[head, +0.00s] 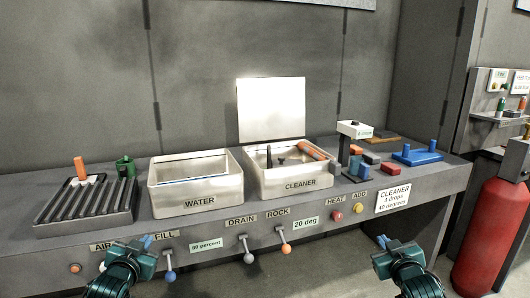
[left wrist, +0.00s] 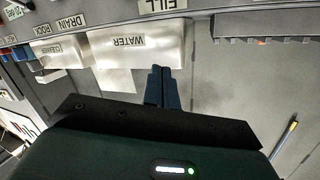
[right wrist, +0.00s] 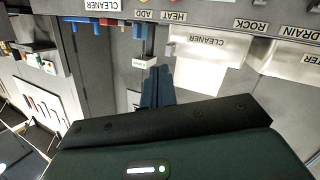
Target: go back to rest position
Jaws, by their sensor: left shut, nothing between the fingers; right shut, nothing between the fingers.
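My left gripper (head: 146,241) is at the lower left of the head view, in front of the bench below the WATER basin (head: 196,202). Its blue fingers are together and empty, and they also show in the left wrist view (left wrist: 158,86). My right gripper (head: 382,241) is at the lower right of the head view, in front of the bench's front panel below the CLEANER sign (head: 394,198). Its fingers are together and empty, and they also show in the right wrist view (right wrist: 157,86). Neither gripper touches anything that I can see.
The bench holds a ribbed rack (head: 88,203) at left and a CLEANER basin (head: 290,184) with its lid (head: 271,109) raised. Levers such as the blue-knobbed one (head: 170,276) stick out of the front. A red cylinder (head: 492,235) stands at far right.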

